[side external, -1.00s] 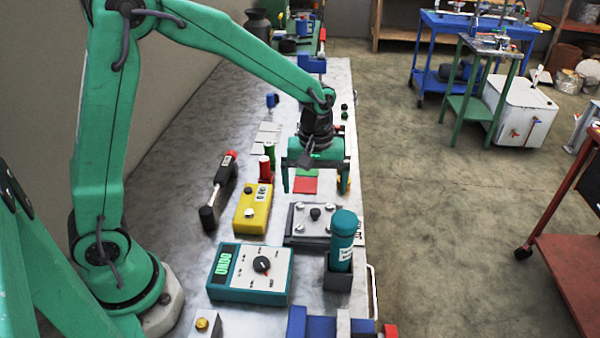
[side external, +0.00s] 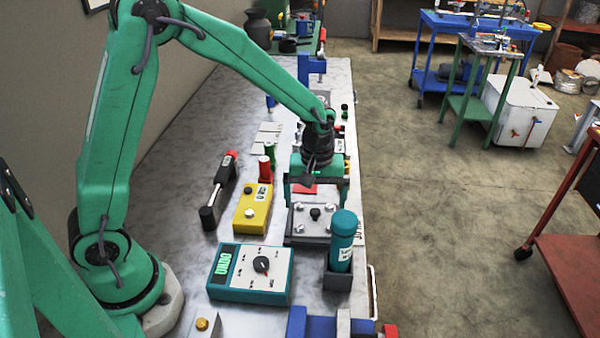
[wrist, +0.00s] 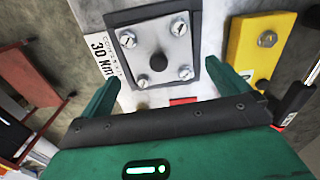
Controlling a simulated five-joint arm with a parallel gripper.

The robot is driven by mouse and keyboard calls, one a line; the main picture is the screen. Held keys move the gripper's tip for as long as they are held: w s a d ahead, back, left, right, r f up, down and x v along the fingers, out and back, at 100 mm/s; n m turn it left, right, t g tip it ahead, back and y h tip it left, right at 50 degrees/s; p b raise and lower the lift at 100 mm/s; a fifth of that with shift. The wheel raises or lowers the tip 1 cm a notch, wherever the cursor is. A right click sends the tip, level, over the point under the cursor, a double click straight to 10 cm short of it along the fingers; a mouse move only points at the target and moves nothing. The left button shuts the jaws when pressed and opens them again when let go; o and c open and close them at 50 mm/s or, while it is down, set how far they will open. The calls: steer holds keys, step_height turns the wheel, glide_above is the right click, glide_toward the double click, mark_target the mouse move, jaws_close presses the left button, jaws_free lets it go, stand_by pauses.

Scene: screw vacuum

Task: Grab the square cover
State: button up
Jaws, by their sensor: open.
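The square cover (side external: 312,216) is a grey metal plate with a screw at each corner and a dark round knob in its middle. It lies on a dark square base on the bench. It also shows in the wrist view (wrist: 170,42), beyond my fingertips. My gripper (side external: 316,202) is open and empty, with its fingers pointing down just behind the cover in the side view. In the wrist view my two fingers (wrist: 172,84) are spread wide, with the cover's near edge between and ahead of them. I cannot tell how high the fingertips are above it.
A teal meter (side external: 250,272) is in front. A teal bottle (side external: 342,240) stands in a dark holder close at the right. A label (wrist: 104,57) reads 30 Nm.

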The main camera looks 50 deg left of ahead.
mark_target(315, 210)
steer(key=shift+d+f, duration=0.1)
steer(key=shift+f, duration=2)
steer(key=shift+r, duration=0.1)
steer(key=c, duration=1)
